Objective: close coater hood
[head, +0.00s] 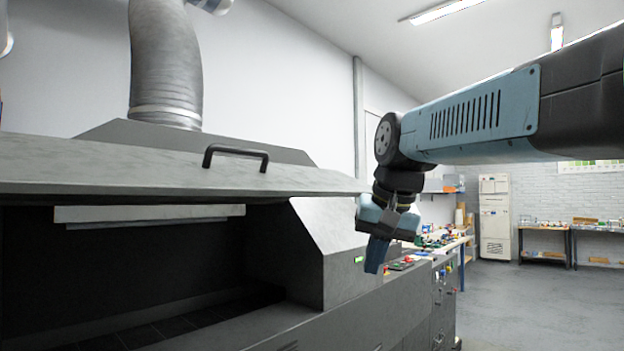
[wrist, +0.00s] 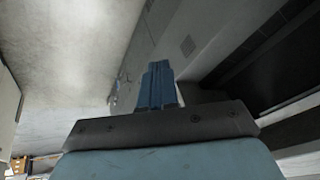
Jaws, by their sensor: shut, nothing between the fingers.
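The coater hood (head: 120,168) is a grey panel raised open in the head view, with a black bar handle (head: 236,157) on its upper face. Below it the dark inside of the coater (head: 160,265) shows. My gripper (head: 374,262) hangs fingers down just right of the hood's right end, near the coater's right end housing (head: 335,255). The handle lies well to its left. In the wrist view my blue fingers (wrist: 157,75) are together and empty. I cannot tell whether they touch the housing.
A ribbed exhaust duct (head: 165,55) rises behind the hood. A workbench with small parts (head: 430,240) stands to the right, past the coater. A pale cabinet (head: 494,215) stands at the back. The floor (head: 530,300) at the right is clear.

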